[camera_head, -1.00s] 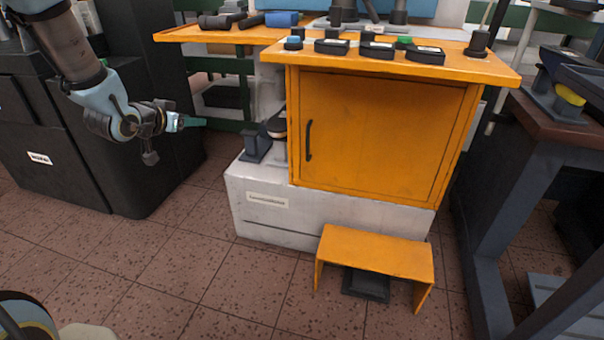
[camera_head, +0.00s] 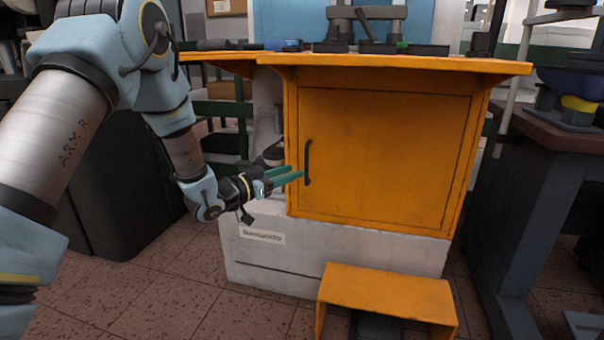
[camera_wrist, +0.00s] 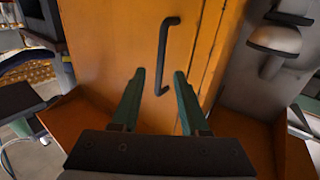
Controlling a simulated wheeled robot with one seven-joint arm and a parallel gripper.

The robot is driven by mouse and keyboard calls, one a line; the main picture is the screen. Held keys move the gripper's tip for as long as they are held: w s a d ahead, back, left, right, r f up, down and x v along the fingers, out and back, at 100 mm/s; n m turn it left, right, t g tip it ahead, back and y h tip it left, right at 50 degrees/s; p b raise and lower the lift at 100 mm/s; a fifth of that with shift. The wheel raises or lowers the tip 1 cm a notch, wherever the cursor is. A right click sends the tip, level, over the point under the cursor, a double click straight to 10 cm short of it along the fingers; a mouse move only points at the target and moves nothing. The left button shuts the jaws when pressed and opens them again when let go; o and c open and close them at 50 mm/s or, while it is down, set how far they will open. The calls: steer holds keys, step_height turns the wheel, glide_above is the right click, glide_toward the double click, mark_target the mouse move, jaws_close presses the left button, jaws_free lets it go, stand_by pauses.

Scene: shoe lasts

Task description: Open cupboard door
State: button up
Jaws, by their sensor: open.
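The orange cupboard door (camera_head: 385,155) is shut in its frame in the head view. Its black bar handle (camera_head: 308,162) is upright near the door's left edge. My gripper (camera_head: 298,174) is open and empty, with its green fingertips just left of the handle in the head view. In the wrist view the handle (camera_wrist: 163,55) lies ahead, beyond and roughly between the two fingers of my gripper (camera_wrist: 159,82). The fingers look apart from the handle. The door (camera_wrist: 110,40) also shows in the wrist view.
An orange top (camera_head: 430,65) with dark items overhangs the cupboard. A low orange step (camera_head: 390,292) stands on the floor in front. A white base (camera_head: 330,255) is under the cupboard. A dark workbench (camera_head: 510,190) stands at the right. Tiled floor (camera_head: 150,300) is free at front left.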

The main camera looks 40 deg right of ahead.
mark_target(302, 168)
steer(key=shift+d+b, duration=0.45)
steer(key=shift+d, duration=1.95)
jaws_close()
